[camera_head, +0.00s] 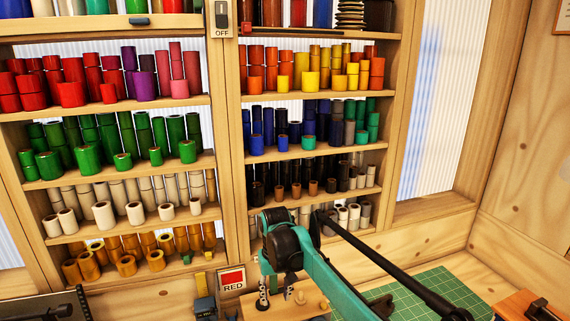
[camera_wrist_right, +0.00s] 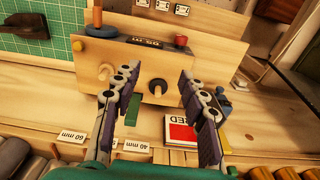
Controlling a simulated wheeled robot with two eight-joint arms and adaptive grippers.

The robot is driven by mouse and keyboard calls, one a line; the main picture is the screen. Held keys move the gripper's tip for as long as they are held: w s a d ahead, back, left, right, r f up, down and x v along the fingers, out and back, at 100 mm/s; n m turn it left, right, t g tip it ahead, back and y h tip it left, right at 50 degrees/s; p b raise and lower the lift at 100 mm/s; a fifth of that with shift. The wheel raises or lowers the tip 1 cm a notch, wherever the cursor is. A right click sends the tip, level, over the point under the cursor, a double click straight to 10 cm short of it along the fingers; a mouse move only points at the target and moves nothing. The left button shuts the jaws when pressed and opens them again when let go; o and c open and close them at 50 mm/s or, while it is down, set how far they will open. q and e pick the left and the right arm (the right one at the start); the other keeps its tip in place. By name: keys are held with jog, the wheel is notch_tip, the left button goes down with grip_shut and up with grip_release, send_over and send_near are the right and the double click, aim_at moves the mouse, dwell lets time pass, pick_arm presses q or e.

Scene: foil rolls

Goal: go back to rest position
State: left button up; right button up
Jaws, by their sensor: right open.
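My right gripper (camera_head: 276,297) hangs pointing down in front of the shelves, near the red label. In the right wrist view my right gripper (camera_wrist_right: 158,80) shows two purple-padded fingers spread apart with nothing between them. Beyond the fingers is a wooden block with a dark knob (camera_wrist_right: 153,88). My left gripper is not in view. Foil rolls stand and lie on the shelves in colour groups, such as red rolls (camera_head: 70,94), green rolls (camera_head: 87,158) and orange-gold rolls (camera_head: 126,265).
A sign reading RED (camera_head: 232,279) stands by the shelf foot; it also shows in the right wrist view (camera_wrist_right: 181,130). A green cutting mat (camera_head: 440,287) lies at the right. A switch marked OFF (camera_head: 222,18) is on the middle post. Shelf edges lie close behind my right arm.

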jog(key=s+d+f+m+t+b, duration=0.25)
jog(key=s+d+f+b, duration=0.45)
jog(key=s+d+b, duration=0.55)
jog(key=s+d+f+t+b, duration=0.2)
jog(key=s+d+f+b, duration=0.2)
jog(key=s+f, duration=0.2)
jog(key=s+d+f+t+b, duration=0.2)
jog(key=s+d+f+b, duration=0.2)
jog(key=s+f, duration=0.3)
notch_tip(320, 180, down, 3)
jog(key=shift+s+f+m+b, duration=0.1)
jog(key=shift+s+m+b, duration=0.15)
jog(key=shift+m+b, duration=0.25)
dwell(0.9)
